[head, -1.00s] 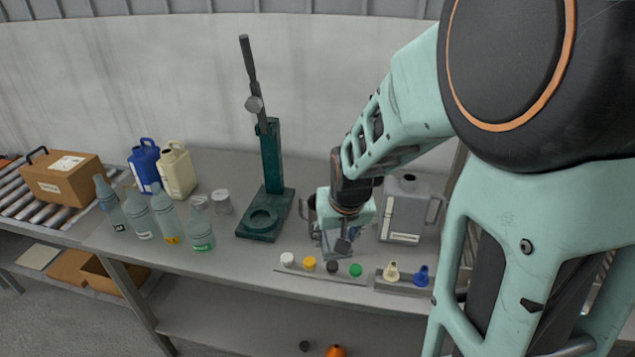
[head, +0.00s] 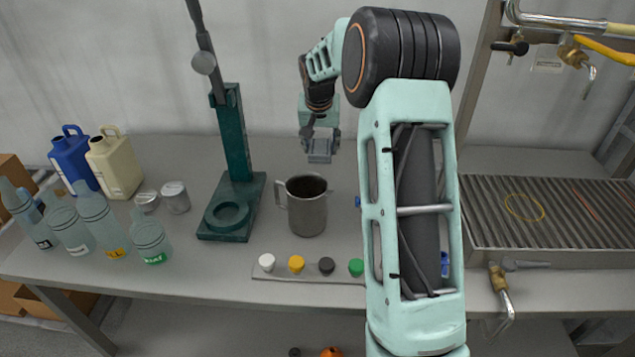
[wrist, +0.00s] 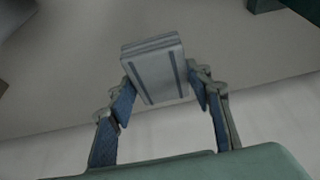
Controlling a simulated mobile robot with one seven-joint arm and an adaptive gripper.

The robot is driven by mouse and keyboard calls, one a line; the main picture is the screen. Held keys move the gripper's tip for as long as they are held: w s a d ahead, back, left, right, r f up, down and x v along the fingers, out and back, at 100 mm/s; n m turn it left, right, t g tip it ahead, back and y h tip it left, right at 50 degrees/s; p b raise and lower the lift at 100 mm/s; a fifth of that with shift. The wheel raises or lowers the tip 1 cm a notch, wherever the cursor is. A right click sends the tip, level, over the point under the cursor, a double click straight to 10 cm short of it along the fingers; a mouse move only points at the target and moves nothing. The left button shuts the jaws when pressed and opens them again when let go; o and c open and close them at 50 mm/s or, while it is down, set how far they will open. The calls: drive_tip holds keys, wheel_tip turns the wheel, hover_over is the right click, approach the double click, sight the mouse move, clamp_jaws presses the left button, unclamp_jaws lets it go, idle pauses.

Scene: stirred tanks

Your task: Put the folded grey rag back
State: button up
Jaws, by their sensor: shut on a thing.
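The folded grey rag (wrist: 152,72) is a small flat block with dark stripes, pinched between the two fingers of my gripper (wrist: 165,92) in the wrist view. In the head view the rag (head: 320,154) hangs below my gripper (head: 321,140), in front of the back wall and apparently above the rear of the bench. Behind it, the wrist view shows a plain grey surface. No spot marked for the rag can be made out.
A metal jug (head: 306,207) stands in front of the rag. A green press stand (head: 238,150) is to its left, beside bottles and canisters. Several coloured caps (head: 297,264) line the front. A slatted drain tray (head: 540,253) and taps are on the right.

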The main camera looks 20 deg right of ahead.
sight(319, 155)
wheel_tip(319, 155, down, 10)
drive_tip(key=shift+r, duration=0.15)
drive_tip(key=o, duration=1.1)
drive_tip(key=shift+s+r, duration=0.1)
drive_tip(key=shift+r, duration=0.3)
drive_tip(key=v, duration=1.1)
drive_tip(key=shift+s+a+r, duration=0.1)
drive_tip(key=shift+s+r, duration=0.05)
drive_tip(key=shift+s, duration=0.1)
